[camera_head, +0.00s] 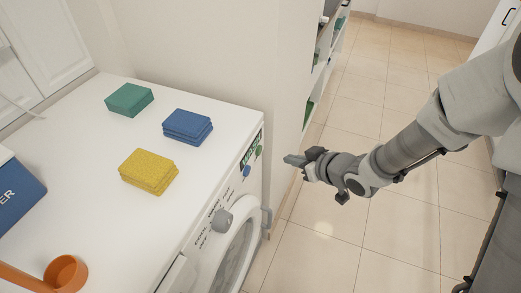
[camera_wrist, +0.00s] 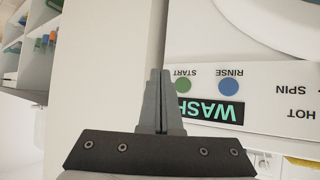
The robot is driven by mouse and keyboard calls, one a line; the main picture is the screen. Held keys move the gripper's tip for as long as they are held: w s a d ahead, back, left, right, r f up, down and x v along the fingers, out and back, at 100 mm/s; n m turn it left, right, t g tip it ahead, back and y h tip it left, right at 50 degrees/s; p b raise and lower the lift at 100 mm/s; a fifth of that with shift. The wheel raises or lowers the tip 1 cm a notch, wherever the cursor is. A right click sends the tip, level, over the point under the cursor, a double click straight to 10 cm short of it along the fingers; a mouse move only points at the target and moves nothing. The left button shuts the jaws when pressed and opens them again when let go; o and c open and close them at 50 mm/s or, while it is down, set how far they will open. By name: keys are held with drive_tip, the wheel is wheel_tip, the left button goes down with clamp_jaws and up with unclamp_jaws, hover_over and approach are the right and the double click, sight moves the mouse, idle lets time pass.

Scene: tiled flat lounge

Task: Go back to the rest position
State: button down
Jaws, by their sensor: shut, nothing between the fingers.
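My gripper (camera_head: 290,160) is shut and empty. In the head view it hangs in the air at the front right corner of the white washing machine (camera_head: 90,200), its tip pointing left towards the control panel. In the wrist view the closed fingers (camera_wrist: 158,77) show in front of the panel's edge, near the green START button (camera_wrist: 184,85) and the blue RINSE button (camera_wrist: 229,86). I cannot tell whether the tip touches the machine. My arm reaches in from the right of the head view.
Green (camera_head: 129,99), blue (camera_head: 187,126) and yellow (camera_head: 149,171) sponges lie on the machine top. A blue box (camera_head: 18,190) and an orange scoop (camera_head: 65,272) are at its left. Shelves (camera_head: 322,70) stand behind the wall. Tiled floor (camera_head: 330,215) is clear below my arm.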

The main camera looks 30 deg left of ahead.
idle(0.3)
drive_tip(key=w+d+r+m+t+h, duration=0.1)
drive_tip(key=d+r+m+h, duration=0.2)
drive_tip(key=d, duration=0.4)
drive_tip(key=w+d+r+m+t+h, duration=0.1)
drive_tip(key=d+r+t+h, duration=0.15)
drive_tip(key=d+r, duration=0.45)
drive_tip(key=w+d+r+m+h, duration=0.1)
drive_tip(key=d+r+m+h, duration=0.2)
drive_tip(key=d, duration=0.5)
drive_tip(key=s+d+r+m+g+h, duration=0.1)
drive_tip(key=s+d+r+m, duration=0.3)
drive_tip(key=s, duration=0.5)
drive_tip(key=s+d+r+m+g, duration=0.1)
drive_tip(key=s+d+r+m, duration=0.15)
drive_tip(key=s+d, duration=0.45)
wheel_tip(320, 180, up, 20)
drive_tip(key=s+a+p, duration=0.1)
drive_tip(key=s+p, duration=0.1)
drive_tip(key=p, duration=1.8)
drive_tip(key=shift+a+r, duration=0.15)
drive_tip(key=shift+a, duration=0.2)
drive_tip(key=shift+a+n+g, duration=0.2)
drive_tip(key=shift+n+g, duration=0.05)
